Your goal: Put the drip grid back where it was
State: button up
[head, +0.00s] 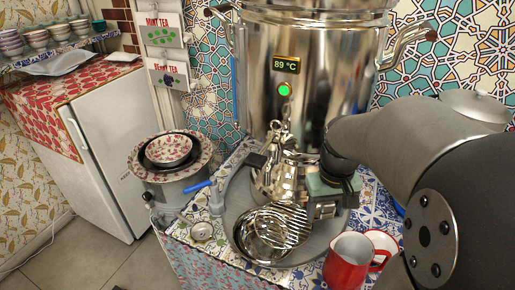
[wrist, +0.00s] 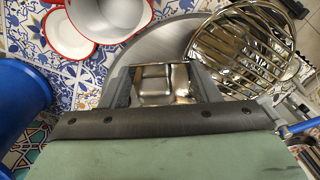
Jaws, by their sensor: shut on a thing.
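The drip grid (head: 290,222) is a round, shiny metal piece with parallel bars. It overlaps the right side of a round, shiny metal bowl (head: 247,240), off-centre from it; I cannot tell whether they touch. In the wrist view the grid (wrist: 240,42) is beside my right finger, with part of the bowl (wrist: 287,68) behind it. My gripper (head: 322,208) is just right of the grid. In the wrist view my gripper (wrist: 162,85) has its fingers around a shiny metal piece, which looks like part of the grid; the join is hidden.
The bowl stands on a round grey tray (head: 325,240). A metal teapot (head: 268,182) stands close behind, before the samovar (head: 325,75). A red mug (head: 346,262) and a red-rimmed saucer (head: 384,240) are at right. A blue-handled tool (head: 197,187) is at left.

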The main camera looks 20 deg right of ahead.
aim_at(306, 220)
jog(key=shift+w+a+f, duration=0.3)
jog(key=shift+w+f, duration=0.45)
jog(key=shift+f, duration=0.75)
jog(key=shift+w+a+f, duration=0.35)
jog(key=shift+w+f, duration=0.4)
jog(key=shift+f, duration=0.7)
jog(key=shift+w+a+f, duration=0.3)
jog(key=shift+w+f, duration=0.45)
jog(key=shift+f, duration=0.75)
jog(key=shift+b, duration=0.3)
jog(key=shift+f+b, duration=0.45)
jog(key=shift+f, duration=0.15)
jog(key=o, duration=1.1)
jog(key=shift+c, duration=0.2)
